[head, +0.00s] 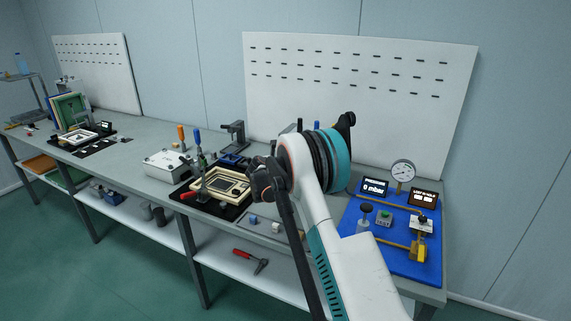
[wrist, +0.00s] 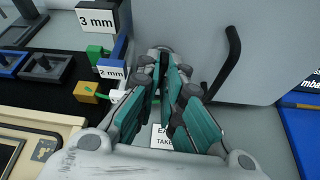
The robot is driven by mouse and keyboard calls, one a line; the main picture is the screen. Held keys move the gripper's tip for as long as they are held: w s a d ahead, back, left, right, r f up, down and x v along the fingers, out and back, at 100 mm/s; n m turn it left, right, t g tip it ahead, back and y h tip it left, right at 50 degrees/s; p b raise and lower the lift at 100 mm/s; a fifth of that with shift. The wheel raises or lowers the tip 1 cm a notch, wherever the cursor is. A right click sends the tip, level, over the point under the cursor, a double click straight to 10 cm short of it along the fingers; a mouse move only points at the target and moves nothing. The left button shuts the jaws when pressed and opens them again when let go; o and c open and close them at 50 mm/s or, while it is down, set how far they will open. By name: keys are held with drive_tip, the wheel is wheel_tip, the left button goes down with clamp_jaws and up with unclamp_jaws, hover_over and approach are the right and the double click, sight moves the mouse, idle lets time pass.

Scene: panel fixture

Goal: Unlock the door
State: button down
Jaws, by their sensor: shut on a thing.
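A light grey door-like panel (wrist: 200,25) with a black bar handle (wrist: 229,62) fills the upper middle of the wrist view. My gripper (wrist: 164,70), with teal-padded fingers, is in front of the panel, left of the handle. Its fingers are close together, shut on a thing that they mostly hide. A rounded grey part shows at the fingertips; I cannot tell if it belongs to the lock or the gripper. No key or lock is clearly visible. In the head view my arm hides the gripper and the panel.
Blocks labelled 3 mm (wrist: 96,17) and 2 mm (wrist: 112,71) stand left of the gripper. A white card (wrist: 162,136) lies below it, partly covered. A blue board (head: 378,254) with a gauge (head: 403,171) is at the bench's right. A cream frame (head: 213,197) sits left of my arm.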

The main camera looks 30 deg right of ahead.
drive_tip(key=shift+w+n+g, duration=0.1)
drive_tip(key=shift+n+g, duration=0.3)
drive_tip(key=shift+n, duration=0.2)
drive_tip(key=shift+h, duration=0.3)
drive_tip(key=c, duration=1.7)
unclamp_jaws()
drive_tip(key=v, duration=1.2)
